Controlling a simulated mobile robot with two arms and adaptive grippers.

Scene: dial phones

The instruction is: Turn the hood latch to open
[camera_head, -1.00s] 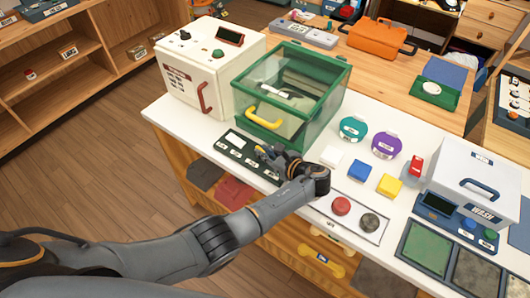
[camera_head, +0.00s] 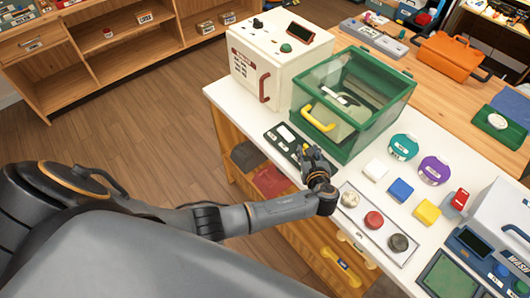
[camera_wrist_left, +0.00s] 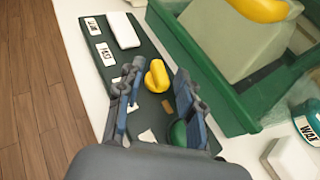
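The green-framed clear hood (camera_head: 352,98) with a yellow handle (camera_head: 318,117) stands on the white counter, and its lid looks closed. In front of it lies a dark green control panel (camera_head: 283,140). The left wrist view shows a yellow knob (camera_wrist_left: 157,76) on this panel, seemingly the hood latch; in the head view my gripper hides it. My left gripper (camera_head: 312,157) is over the panel's right end. In the left wrist view its fingers (camera_wrist_left: 158,92) are apart, one on each side of the yellow knob; I cannot tell whether they touch it. My right gripper is out of view.
The panel also has a white switch (camera_wrist_left: 123,30) and a green knob (camera_wrist_left: 178,132) close to the right finger. A panel with several round buttons (camera_head: 373,221) lies to the right of my gripper. A cream box (camera_head: 275,62) stands left of the hood.

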